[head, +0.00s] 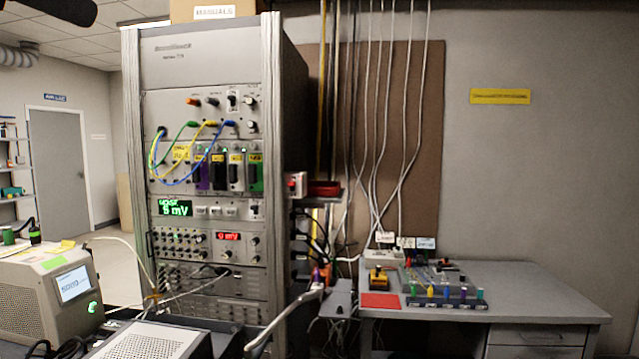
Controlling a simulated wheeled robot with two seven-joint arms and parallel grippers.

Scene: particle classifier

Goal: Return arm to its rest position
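Neither of my grippers can be made out in the head view, and no arm of mine is clearly visible. The tall instrument rack (205,45) stands upright left of centre. Colored cables (186,140) are plugged into its upper panel and loop over a row of modules with purple, black and green fronts. A green display (175,208) reads about 9 mV and a small red display (228,236) sits lower. A dark rounded shape is cut off at the top left corner; I cannot tell what it is.
A grey desk (540,305) at right holds a board with colored connectors (440,285) and a red pad (381,300). A beige instrument with a screen (73,283) stands at left, near a perforated metal box (150,341). A curved pale handle (285,318) juts up before the rack.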

